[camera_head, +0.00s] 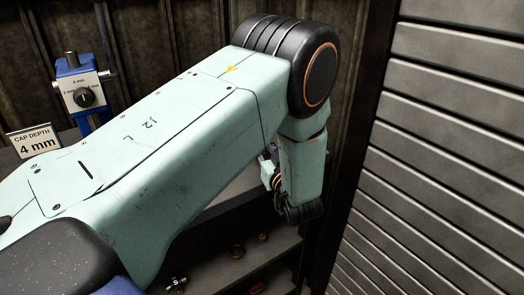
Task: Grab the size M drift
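No drift marked M can be made out in the head view. A pale green arm of mine comes in from the left and fills the middle of the picture. Its wrist bends down at the right, over the shelf area. The gripper fingers of this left arm cannot be made out; they seem hidden behind the arm. My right gripper is not in view.
A "CAP DEPTH 4 mm" sign (35,141) and a blue device with a dial (84,95) stand left. A slatted grey wall (450,150) closes the right.

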